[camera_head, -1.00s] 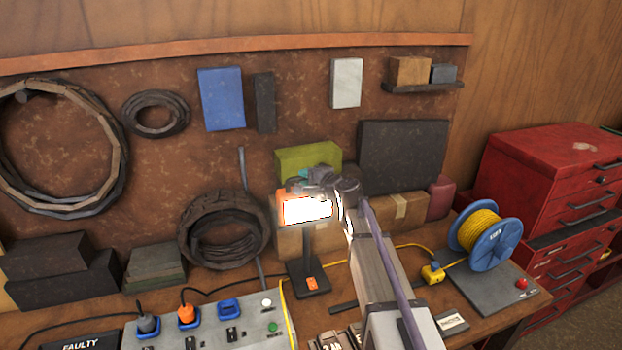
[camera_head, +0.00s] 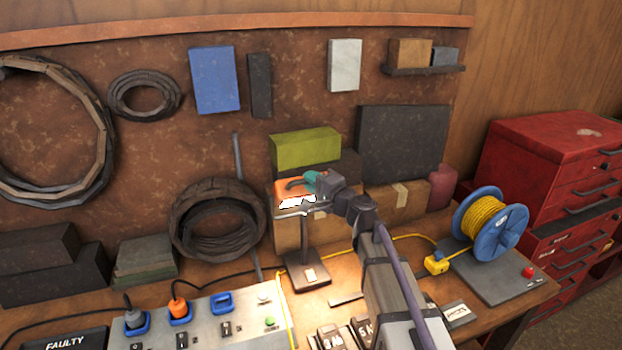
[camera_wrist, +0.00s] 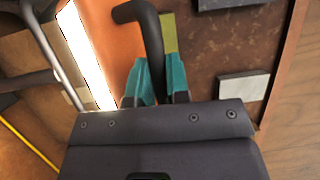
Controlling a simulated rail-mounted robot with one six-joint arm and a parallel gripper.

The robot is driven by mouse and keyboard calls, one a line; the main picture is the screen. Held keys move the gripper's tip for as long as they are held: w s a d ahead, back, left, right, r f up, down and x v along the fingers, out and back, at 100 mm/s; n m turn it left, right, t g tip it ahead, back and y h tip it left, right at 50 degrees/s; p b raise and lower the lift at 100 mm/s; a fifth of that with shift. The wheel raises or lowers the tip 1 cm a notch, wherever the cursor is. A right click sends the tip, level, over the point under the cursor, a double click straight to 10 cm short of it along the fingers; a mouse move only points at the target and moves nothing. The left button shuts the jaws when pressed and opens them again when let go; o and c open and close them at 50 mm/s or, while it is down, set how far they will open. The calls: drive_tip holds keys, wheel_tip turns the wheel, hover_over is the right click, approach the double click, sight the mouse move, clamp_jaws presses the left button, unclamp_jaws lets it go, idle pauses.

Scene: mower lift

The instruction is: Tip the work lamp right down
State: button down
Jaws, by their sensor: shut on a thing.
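The work lamp (camera_head: 287,189) stands on the bench on a dark post and a flat base (camera_head: 308,271). Its orange head is tilted forward, and only a narrow strip of the glowing white face shows in the head view. In the wrist view the orange head (camera_wrist: 108,32) and bright face fill the upper left. A dark bent handle (camera_wrist: 150,38) comes off the head. My gripper (camera_head: 311,180), with teal fingertips, is shut on this handle; in the wrist view the fingertips (camera_wrist: 160,82) close around its lower end. Part of the head is hidden behind the gripper.
A socket panel (camera_head: 245,326) with plugs and cables lies at the front left. A yellow cable reel (camera_head: 490,228) stands at the right by a red drawer cabinet (camera_head: 550,170). Boxes (camera_head: 400,203) stand close behind the lamp. A yellow cable runs past its base.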

drive_tip(key=shift+s+d+f+b, duration=0.1)
drive_tip(key=shift+s+f+b, duration=0.2)
drive_tip(key=shift+f, duration=0.1)
idle(0.3)
drive_tip(key=c, duration=1.5)
unclamp_jaws()
drive_tip(key=shift+o, duration=0.8)
drive_tip(key=shift+w+f, duration=0.1)
drive_tip(key=shift+f, duration=0.05)
drive_tip(key=shift+o, duration=1.2)
drive_tip(key=v, duration=1.1)
